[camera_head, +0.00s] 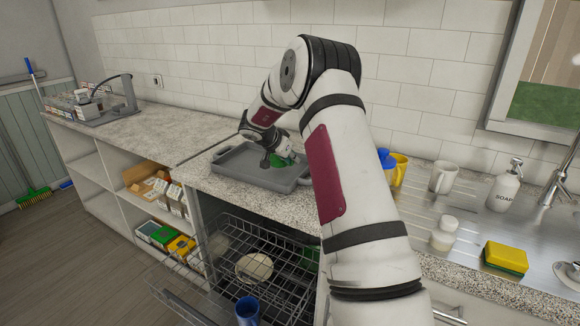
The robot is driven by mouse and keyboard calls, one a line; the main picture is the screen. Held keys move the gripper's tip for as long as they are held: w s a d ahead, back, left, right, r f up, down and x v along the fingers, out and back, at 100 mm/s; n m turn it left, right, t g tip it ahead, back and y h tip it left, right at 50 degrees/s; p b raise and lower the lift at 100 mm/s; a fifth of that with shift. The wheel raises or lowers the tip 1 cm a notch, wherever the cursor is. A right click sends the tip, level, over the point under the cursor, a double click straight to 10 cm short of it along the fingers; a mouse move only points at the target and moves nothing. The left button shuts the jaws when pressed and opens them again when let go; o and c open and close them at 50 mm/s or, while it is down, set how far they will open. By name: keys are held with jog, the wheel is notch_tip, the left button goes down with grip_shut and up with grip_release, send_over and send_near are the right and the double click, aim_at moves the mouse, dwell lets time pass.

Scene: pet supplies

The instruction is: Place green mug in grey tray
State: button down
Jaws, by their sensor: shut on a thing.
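The green mug (284,163) shows partly at the end of my arm, over the right half of the grey tray. My gripper (274,158) is shut on the mug and hides part of it. The grey tray (229,171) lies on the granite counter, and its left part is bare. I cannot tell whether the mug touches the tray floor.
An open dishwasher rack (262,268) below the counter holds a bowl and a blue cup (247,310). Yellow (399,168) and white (443,177) mugs, a soap bottle (503,187) and a sponge (505,258) stand right of my arm.

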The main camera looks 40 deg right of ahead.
jog(key=shift+w+d+f, duration=0.1)
jog(key=shift+w+d, duration=0.1)
jog(key=shift+w, duration=0.3)
jog(key=shift+w+d+f, duration=0.1)
jog(key=shift+w+d, duration=0.1)
jog(key=shift+w, duration=0.25)
jog(key=shift+f, duration=1.6)
jog(key=shift+f, duration=0.15)
jog(key=c, duration=1.7)
grip_release()
